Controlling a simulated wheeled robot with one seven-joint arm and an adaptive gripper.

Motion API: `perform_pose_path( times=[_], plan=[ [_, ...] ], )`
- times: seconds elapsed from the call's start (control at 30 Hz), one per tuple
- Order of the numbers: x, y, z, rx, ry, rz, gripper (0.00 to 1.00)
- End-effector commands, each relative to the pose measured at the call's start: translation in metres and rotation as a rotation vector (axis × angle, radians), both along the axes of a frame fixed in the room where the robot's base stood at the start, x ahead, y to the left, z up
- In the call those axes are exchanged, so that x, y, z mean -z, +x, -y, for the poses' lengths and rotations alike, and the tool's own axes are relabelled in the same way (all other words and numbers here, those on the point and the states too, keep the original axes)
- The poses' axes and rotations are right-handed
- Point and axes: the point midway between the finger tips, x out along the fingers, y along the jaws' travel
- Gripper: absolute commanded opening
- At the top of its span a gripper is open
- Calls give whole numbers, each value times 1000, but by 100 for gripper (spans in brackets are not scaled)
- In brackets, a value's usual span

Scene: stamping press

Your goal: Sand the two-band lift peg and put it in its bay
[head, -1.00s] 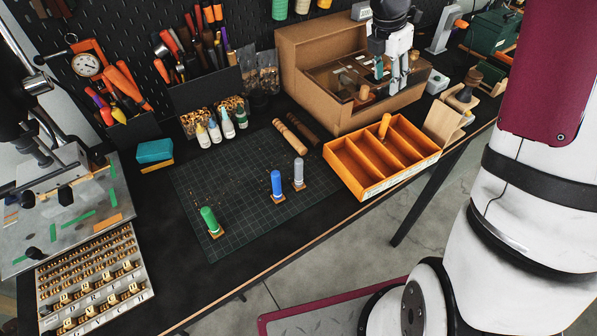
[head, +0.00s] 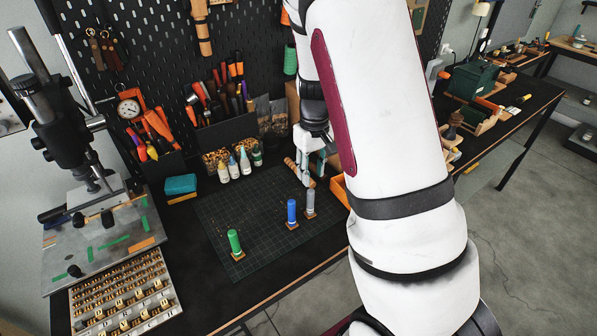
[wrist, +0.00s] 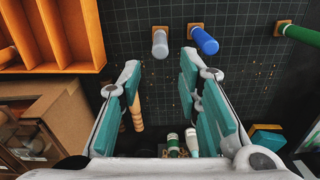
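Three pegs stand on small wooden squares on the dark cutting mat (head: 265,232): a green peg (head: 235,241), a blue peg (head: 292,211) and a grey peg (head: 310,202). I cannot make out bands on them. In the wrist view the grey peg (wrist: 160,43), blue peg (wrist: 204,41) and green peg (wrist: 298,35) lie ahead of my fingers. My gripper (head: 312,170) is open and empty above the mat's back part; its teal-padded fingers (wrist: 160,85) are well apart. A light wooden dowel (wrist: 137,114) lies below it. The orange compartment tray (wrist: 45,62) is mostly hidden by my arm in the head view.
A brown box (wrist: 62,112) stands beside the tray. Small bottles (head: 234,165) and a teal block (head: 181,185) are behind the mat. A press (head: 75,130) and a tray of stamps (head: 122,290) are at left. The mat's middle is free.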

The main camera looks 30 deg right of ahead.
Motion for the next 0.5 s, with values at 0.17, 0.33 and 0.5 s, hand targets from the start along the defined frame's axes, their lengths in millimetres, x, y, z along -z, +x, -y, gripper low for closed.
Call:
perform_pose_path(
  times=[0.17,0.33,0.5],
  plan=[
    [13,1,0,-3,1,-3,32],
    [32,2,-1,-4,1,-4,32],
    [55,2,-1,-6,1,-4,32]
  ],
)
